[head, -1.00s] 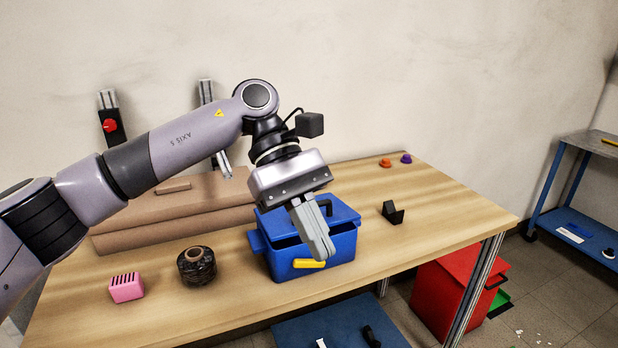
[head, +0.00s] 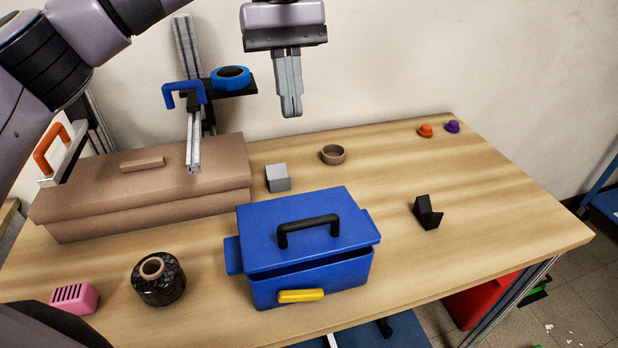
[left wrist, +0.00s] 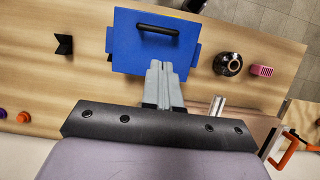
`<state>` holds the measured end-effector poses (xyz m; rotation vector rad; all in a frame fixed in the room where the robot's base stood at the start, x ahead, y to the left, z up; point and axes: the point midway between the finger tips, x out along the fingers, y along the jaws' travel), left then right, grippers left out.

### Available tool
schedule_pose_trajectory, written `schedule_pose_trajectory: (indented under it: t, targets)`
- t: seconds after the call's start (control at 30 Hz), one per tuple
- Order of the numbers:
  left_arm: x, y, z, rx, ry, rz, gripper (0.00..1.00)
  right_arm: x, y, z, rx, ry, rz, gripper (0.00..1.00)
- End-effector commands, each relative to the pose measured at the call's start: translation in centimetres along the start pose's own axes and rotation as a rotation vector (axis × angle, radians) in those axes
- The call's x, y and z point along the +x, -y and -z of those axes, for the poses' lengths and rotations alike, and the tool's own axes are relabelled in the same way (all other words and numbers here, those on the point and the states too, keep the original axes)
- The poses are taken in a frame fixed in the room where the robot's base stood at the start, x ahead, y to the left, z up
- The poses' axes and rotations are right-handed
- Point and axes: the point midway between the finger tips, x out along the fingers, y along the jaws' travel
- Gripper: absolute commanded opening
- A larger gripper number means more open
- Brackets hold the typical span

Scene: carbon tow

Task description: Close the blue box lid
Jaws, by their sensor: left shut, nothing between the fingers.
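The blue box (head: 315,289) stands on the wooden table with a yellow latch (head: 301,295) on its front. Its blue lid (head: 300,222), with a black handle (head: 308,229), lies over the box, and a dark gap shows along the front edge. In the left wrist view the lid (left wrist: 150,52) lies beyond the fingertips. My left gripper (head: 291,112) is shut and empty, raised above and behind the box, apart from it. It also shows in the left wrist view (left wrist: 158,66). My right gripper is not in view.
A black tow spool (head: 158,280) and a pink block (head: 74,298) stand left of the box. A brown case (head: 150,180) lies behind left. A grey cube (head: 277,178), a brown ring (head: 333,155) and a black bracket (head: 427,213) stand nearby. The table's right side is mostly clear.

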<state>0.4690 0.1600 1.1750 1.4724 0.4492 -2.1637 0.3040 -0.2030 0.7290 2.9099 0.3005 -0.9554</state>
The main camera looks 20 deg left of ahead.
Motion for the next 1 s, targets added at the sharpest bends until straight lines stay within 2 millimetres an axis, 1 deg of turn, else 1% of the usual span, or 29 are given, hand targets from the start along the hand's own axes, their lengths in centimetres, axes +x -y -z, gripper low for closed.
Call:
schedule_pose_trajectory:
  t: [0.17,0.37,0.5,0.7,0.8,1.0]
  targets:
    - [1.9,0.1,0.0,0.0,0.002,0.004,0.0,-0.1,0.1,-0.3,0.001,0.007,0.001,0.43]
    - [5.6,0.1,-0.1,0.0,0.003,0.005,0.0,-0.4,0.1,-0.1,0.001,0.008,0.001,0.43]
    - [8.6,0.1,-0.1,0.0,0.002,0.005,0.0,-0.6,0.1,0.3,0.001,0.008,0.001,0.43]
    - [11.9,0.1,-0.1,0.0,0.003,0.002,0.0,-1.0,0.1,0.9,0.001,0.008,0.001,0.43]
    - [13.0,0.0,-0.1,-0.001,0.002,0.002,0.0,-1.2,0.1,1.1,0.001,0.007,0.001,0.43]
    - [13.8,0.0,0.0,-0.001,0.001,0.0,0.0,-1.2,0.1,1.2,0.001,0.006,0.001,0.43]
